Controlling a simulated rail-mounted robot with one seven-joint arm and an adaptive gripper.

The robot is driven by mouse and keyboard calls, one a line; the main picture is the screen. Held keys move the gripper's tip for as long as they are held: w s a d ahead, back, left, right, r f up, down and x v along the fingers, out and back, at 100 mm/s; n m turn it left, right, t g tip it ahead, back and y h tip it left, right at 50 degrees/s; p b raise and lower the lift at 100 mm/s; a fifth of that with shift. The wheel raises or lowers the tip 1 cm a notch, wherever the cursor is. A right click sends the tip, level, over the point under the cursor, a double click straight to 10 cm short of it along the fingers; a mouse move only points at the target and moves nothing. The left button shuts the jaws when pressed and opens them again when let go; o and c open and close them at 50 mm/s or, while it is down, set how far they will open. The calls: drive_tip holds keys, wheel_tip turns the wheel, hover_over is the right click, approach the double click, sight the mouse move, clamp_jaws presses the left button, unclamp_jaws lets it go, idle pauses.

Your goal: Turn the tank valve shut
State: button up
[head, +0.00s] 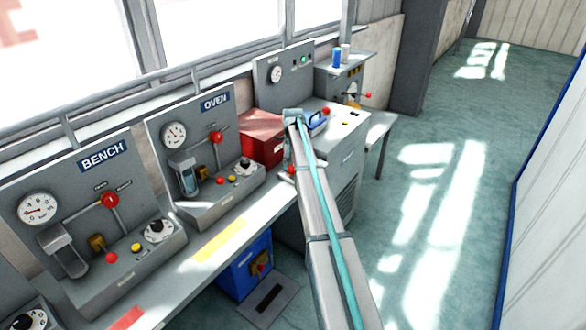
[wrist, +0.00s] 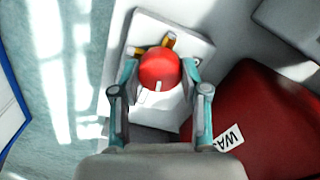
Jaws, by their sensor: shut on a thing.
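In the wrist view a round red knob (wrist: 158,68) with a white mark sits between the two fingers of my gripper (wrist: 158,75). The fingers are closed on its left and right sides. I take this knob to be the tank valve's handle; no label on it can be read. Yellow-orange parts (wrist: 171,42) show behind it, on a pale grey plate (wrist: 195,42). In the head view my arm reaches to the bench's far end, beside the red box, and a small red spot (head: 291,170) shows at its end. The rest of the valve is hidden there.
A red box (head: 262,138) stands close beside my gripper; its label is partly cut off in the wrist view (wrist: 255,120). The BENCH panel (head: 90,195) and OVEN panel (head: 190,130) stand along the wall. A blue box (head: 243,268) is under the bench. The floor (head: 430,220) at right is clear.

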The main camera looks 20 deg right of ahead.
drive_tip(key=shift+m+b, duration=0.3)
drive_tip(key=shift+m, duration=0.9)
drive_tip(key=o, duration=1.1)
drive_tip(key=shift+o, duration=0.2)
drive_tip(key=shift+r, duration=0.15)
wheel_tip(320, 180, up, 12)
